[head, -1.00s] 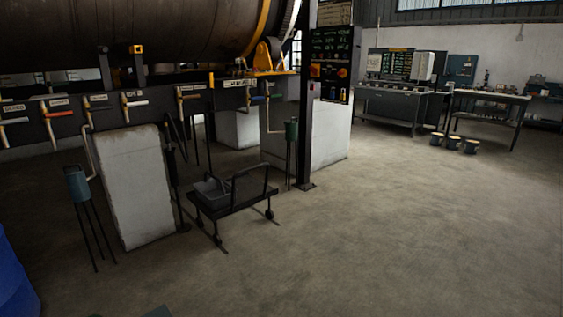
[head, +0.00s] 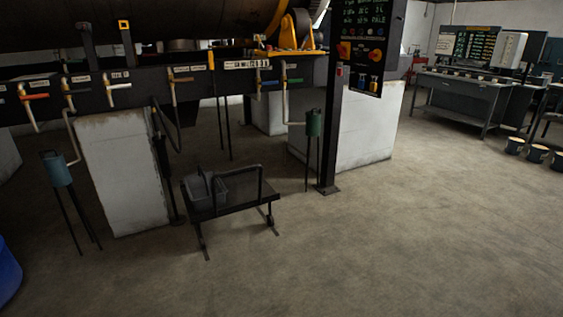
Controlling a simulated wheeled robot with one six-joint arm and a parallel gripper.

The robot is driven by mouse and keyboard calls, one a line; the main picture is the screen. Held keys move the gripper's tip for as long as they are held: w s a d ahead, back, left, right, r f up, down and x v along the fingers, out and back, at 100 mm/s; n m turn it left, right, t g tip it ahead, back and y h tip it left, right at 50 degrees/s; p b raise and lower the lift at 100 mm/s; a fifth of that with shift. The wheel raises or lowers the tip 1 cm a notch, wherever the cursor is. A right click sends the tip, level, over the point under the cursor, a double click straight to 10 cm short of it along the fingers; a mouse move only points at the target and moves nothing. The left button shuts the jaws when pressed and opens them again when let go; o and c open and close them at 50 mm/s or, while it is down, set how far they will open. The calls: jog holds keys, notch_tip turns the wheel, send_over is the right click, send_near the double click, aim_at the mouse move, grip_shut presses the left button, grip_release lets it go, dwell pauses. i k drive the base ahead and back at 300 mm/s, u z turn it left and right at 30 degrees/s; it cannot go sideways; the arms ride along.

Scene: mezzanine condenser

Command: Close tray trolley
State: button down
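The tray trolley (head: 237,197) is a low dark metal cart in the head view, left of centre on the concrete floor. It has a raised handle frame and thin legs. A grey tray or bin (head: 208,187) sits on its left end. Whether the trolley has a part that opens or shuts cannot be told at this size. My gripper is not in view.
A pale concrete block (head: 118,175) stands just left of the trolley, beside a blue-grey pot on thin legs (head: 57,170). A green pot on legs (head: 314,124) and a dark control-panel post (head: 330,150) stand behind it. A blue barrel (head: 8,275) is at lower left. Floor in front and right is clear.

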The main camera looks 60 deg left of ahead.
aim_at(247, 188)
jog(key=i, duration=1.1)
jog(key=u, duration=3.05)
jog(key=i, duration=1.5)
jog(key=z, duration=0.85)
jog(key=i, duration=1.05)
